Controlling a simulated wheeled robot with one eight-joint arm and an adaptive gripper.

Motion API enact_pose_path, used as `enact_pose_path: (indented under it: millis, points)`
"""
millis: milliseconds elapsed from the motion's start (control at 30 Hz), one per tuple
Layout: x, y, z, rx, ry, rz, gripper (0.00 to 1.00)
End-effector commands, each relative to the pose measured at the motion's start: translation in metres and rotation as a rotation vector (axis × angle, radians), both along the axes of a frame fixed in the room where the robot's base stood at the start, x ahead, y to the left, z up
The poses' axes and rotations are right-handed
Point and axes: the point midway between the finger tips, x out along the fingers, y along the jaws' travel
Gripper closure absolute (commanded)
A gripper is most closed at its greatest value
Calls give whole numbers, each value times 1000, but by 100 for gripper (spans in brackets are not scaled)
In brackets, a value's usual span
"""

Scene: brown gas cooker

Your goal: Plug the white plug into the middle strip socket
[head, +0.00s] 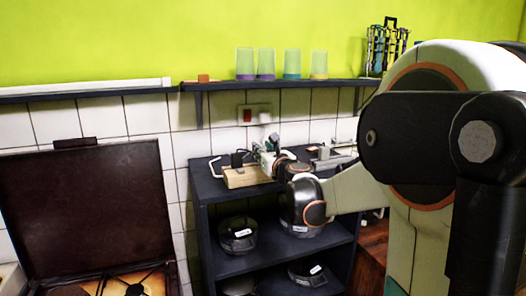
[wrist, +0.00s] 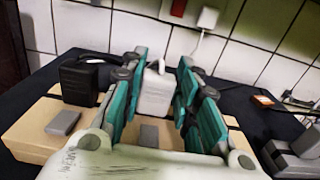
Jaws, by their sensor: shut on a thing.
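The white plug (wrist: 155,95) is between the teal-padded fingers of my gripper (wrist: 159,72), which is shut on it. It is upright over the middle of the tan strip (wrist: 30,134), behind a grey switch (wrist: 148,133). I cannot tell whether it is seated in the middle socket or just above it. A black plug (wrist: 80,80) stands at the strip's left end. The strip's right part is mostly hidden by my fingers. In the head view the strip (head: 246,177) lies on the dark shelf top, with my gripper (head: 270,148) at its right end.
A white adapter (wrist: 207,17) and a red switch (wrist: 178,8) are on the tiled wall behind. Grey items (wrist: 295,158) lie to the right of the strip. Pots (head: 238,234) stand on the shelf below. A brown cooker lid (head: 85,205) stands open at left.

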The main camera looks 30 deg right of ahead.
Motion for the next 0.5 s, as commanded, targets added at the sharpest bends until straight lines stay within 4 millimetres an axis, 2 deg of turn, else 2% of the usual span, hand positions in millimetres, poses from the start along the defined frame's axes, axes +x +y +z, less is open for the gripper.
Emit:
enact_pose_path:
  millis: [333,367,433,500]
  points:
    - [0,0,-8,0,0,0,94]
    - [0,0,-7,0,0,0,67]
    - [0,0,-7,0,0,0,51]
    - [0,0,-7,0,0,0,48]
